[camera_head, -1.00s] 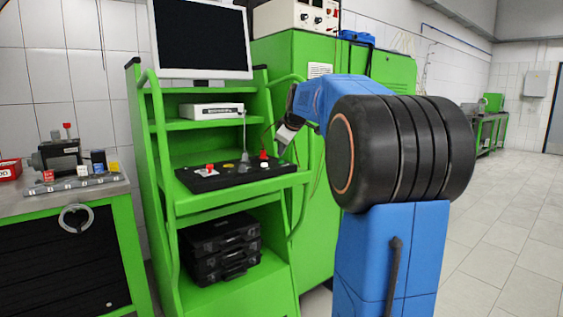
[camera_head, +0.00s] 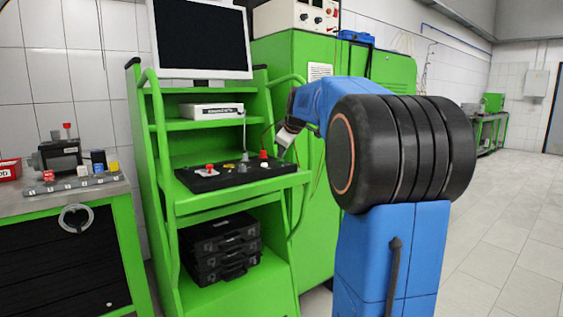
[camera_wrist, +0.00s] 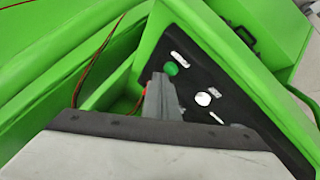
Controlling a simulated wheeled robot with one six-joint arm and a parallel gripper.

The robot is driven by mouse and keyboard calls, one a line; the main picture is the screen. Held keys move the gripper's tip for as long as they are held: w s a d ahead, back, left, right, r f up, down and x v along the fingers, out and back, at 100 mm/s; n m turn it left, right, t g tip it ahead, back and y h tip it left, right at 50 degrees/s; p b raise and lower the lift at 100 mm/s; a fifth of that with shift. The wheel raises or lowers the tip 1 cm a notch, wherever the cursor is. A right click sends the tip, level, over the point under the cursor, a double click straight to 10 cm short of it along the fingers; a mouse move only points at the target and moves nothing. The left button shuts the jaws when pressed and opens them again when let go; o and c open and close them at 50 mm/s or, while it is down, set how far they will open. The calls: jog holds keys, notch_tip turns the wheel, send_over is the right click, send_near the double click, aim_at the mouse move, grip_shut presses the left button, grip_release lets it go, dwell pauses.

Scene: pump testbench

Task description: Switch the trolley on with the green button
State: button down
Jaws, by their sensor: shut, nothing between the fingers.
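The green trolley (camera_head: 240,205) stands in the middle of the head view, with a black control panel (camera_head: 212,180) on its shelf. In the wrist view the green button (camera_wrist: 170,68) is a round cap on the black panel, beside a white button (camera_wrist: 203,99). My gripper (camera_wrist: 160,84) is shut and empty, its fingertips just left of and below the green button in that picture. I cannot tell whether they touch it. In the head view my gripper (camera_head: 284,139) is small at the panel's right end, and the green button cannot be made out there.
A monitor (camera_head: 201,38) and a white device (camera_head: 211,111) sit above the panel. Black cases (camera_head: 222,247) fill the lower shelf. A workbench (camera_head: 75,200) stands at left, a green cabinet (camera_head: 310,70) behind. Red wires (camera_wrist: 97,55) run close to my gripper. Floor at right is clear.

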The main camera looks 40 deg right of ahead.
aim_at(282, 164)
jog(key=shift+f, duration=0.4)
dwell(0.4)
jog(key=shift+r, duration=0.85)
jog(key=shift+r, duration=0.15)
jog(key=shift+r, duration=2.85)
